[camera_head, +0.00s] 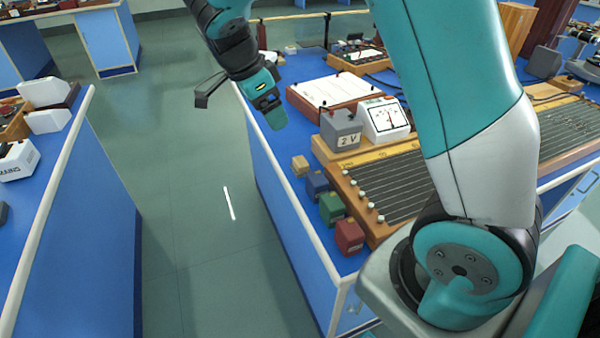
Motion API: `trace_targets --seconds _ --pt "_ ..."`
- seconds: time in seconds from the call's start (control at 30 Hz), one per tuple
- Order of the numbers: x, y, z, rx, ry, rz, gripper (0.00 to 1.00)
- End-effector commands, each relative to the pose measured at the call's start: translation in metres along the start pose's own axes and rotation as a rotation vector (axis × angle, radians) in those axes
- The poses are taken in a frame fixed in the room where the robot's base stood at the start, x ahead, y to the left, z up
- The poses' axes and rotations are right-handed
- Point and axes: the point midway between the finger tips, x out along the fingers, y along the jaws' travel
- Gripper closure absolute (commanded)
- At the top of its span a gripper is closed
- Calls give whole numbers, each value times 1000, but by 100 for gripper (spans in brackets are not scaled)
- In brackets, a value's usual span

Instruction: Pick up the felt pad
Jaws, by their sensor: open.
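I cannot make out a felt pad for certain in this view. A thin white strip (229,203) lies on the green floor between the two benches; I cannot tell what it is. My gripper (240,104) is at the upper middle, pointing down, with its jaws spread and nothing visible between them. It hangs near the left edge of the right-hand blue bench (285,215), above and beyond the white strip in the picture.
On the right bench are a wire board (400,185), a meter (384,119), a grey 2 V block (341,130), a paper-topped board (330,90), and small red (349,236), green (331,207) and blue (317,184) blocks. Another bench (85,240) stands left; the aisle floor is mostly clear.

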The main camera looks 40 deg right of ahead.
Motion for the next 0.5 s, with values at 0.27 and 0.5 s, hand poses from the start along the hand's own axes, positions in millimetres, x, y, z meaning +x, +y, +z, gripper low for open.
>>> trace_targets --seconds 0.27,0.5 --pt "44 -4 -4 99 30 16 17" --pt "98 -4 -5 97 29 15 17"
